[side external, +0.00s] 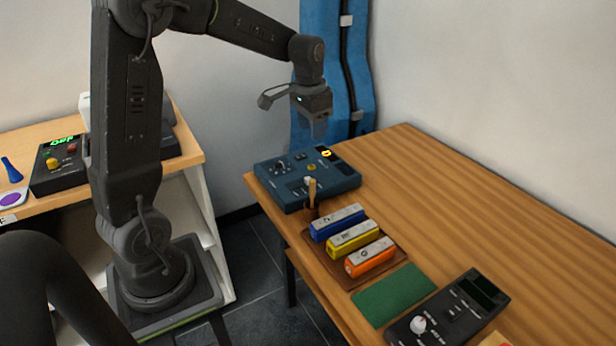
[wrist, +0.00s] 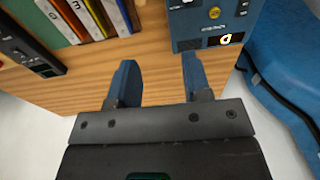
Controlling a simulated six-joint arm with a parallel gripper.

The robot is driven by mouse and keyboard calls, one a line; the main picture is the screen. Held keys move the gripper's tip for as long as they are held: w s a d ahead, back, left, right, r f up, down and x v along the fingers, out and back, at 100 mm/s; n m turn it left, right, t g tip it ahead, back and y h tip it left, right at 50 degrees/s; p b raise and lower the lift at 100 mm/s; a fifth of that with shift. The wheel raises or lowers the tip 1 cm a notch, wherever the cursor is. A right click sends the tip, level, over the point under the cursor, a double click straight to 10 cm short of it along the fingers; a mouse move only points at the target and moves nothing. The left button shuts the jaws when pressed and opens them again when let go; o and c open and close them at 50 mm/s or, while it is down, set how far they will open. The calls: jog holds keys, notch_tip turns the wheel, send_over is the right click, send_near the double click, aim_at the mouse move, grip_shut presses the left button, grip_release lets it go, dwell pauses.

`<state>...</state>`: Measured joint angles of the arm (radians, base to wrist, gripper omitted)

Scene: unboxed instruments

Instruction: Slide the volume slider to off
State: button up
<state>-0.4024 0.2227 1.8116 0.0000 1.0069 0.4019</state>
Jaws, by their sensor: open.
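A blue control box (side external: 335,188) with knobs, small controls and a lit yellow display stands at the table's far left corner. Its end also shows at the top of the wrist view (wrist: 187,42), with a yellow button and the display. Which of its controls is the volume slider is too small to tell. My gripper (side external: 318,136) hangs above the box's back edge, pointing down, apart from it. In the wrist view its two blue-grey fingers (wrist: 160,75) are spread with nothing between them.
A brown tray (side external: 398,262) holds blue, yellow and orange blocks. A brown cup (side external: 312,213) with a light stick stands beside the blue box. A green mat (side external: 393,294) and a black device (side external: 440,318) lie nearer. A blue case (side external: 310,60) stands behind. The table's right side is clear.

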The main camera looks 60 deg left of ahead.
jog(key=g, duration=0.1)
send_near(308, 178)
notch_tip(308, 178, down, 9)
jog(key=shift+a+f, duration=0.1)
jog(key=shift+f, duration=0.1)
dwell(0.4)
grip_shut()
dwell(0.3)
